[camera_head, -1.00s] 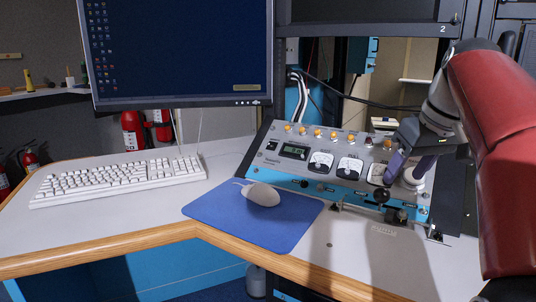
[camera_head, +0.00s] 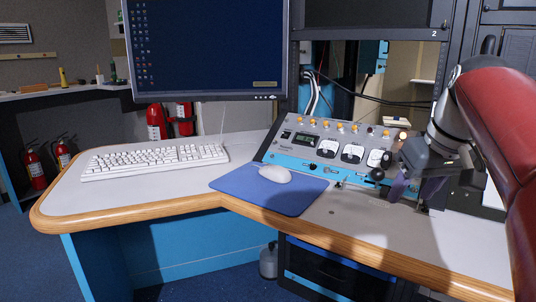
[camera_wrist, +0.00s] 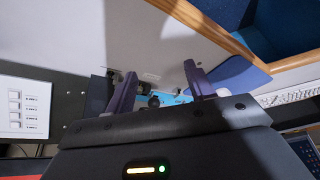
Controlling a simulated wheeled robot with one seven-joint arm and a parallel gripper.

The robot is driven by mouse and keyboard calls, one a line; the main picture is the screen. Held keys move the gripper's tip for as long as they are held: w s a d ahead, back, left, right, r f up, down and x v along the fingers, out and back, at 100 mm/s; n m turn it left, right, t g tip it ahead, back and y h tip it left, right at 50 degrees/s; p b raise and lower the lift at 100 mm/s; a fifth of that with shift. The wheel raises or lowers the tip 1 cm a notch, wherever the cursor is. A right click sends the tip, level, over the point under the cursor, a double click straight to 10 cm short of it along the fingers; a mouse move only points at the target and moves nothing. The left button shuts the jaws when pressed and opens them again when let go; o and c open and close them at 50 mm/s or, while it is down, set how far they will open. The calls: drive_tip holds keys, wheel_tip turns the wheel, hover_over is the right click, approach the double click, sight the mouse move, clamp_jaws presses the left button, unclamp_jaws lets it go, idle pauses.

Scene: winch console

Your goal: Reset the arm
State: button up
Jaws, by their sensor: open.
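My arm comes in from the right in the head view. My gripper (camera_head: 406,186) is at the right end of the winch console (camera_head: 300,163), in front of its lower edge. In the wrist view my gripper (camera_wrist: 160,90) shows two purple fingers spread apart with nothing held between them. The black knob of a console lever (camera_head: 377,174) stands just left of the gripper in the head view. A dark round knob (camera_wrist: 154,101) shows between the fingers in the wrist view. I cannot tell whether a finger touches the console.
A blue mat (camera_head: 262,195) with a white mouse (camera_head: 275,174) lies left of the console. A white keyboard (camera_head: 150,161) lies farther left, below a monitor (camera_head: 207,45). The desk's wooden edge (camera_head: 330,236) runs along the front. Bare desk lies before the console.

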drive_tip(key=s+a+f, duration=0.3)
drive_tip(key=s+f, duration=0.2)
drive_tip(key=f, duration=0.1)
drive_tip(key=s+a+f+m, duration=0.1)
drive_tip(key=s+a+f, duration=0.3)
drive_tip(key=f, duration=0.3)
drive_tip(key=s+a+f+t, duration=0.1)
drive_tip(key=s+a+f, duration=0.2)
drive_tip(key=s+f, duration=0.3)
drive_tip(key=shift+s+a+f+m+h, duration=0.3)
drive_tip(key=shift+s+f+m+h, duration=0.1)
drive_tip(key=shift+f, duration=0.3)
idle(0.4)
